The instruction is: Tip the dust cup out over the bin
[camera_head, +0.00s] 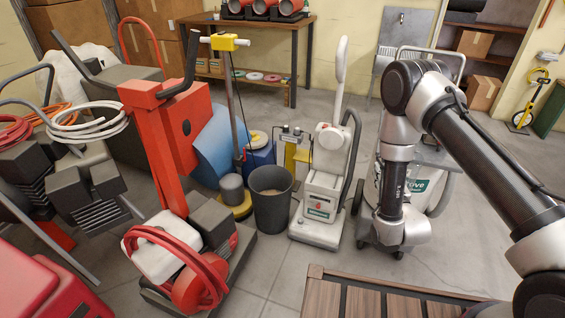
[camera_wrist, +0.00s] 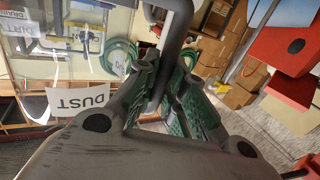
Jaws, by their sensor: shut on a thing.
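In the wrist view my gripper (camera_wrist: 163,80) is shut on the dark grey bar handle of the dust cup. The dust cup (camera_wrist: 112,50) is clear, with a white label reading DUST, and fills the upper left of that view. Its contents cannot be made out. In the head view the bin (camera_head: 271,211) is an open dark grey bucket on the floor, left of the pale upright machine. My arm comes in from the right and bends down at the right of that machine. My gripper and the cup cannot be made out in the head view. The bin cannot be made out in the wrist view.
A pale upright machine (camera_head: 323,185) stands just right of the bin. A red machine (camera_head: 170,130) and a blue-and-yellow one (camera_head: 259,152) stand to its left and behind it. A slatted wooden top (camera_head: 372,300) lies in front. A workbench (camera_head: 256,26) stands at the back.

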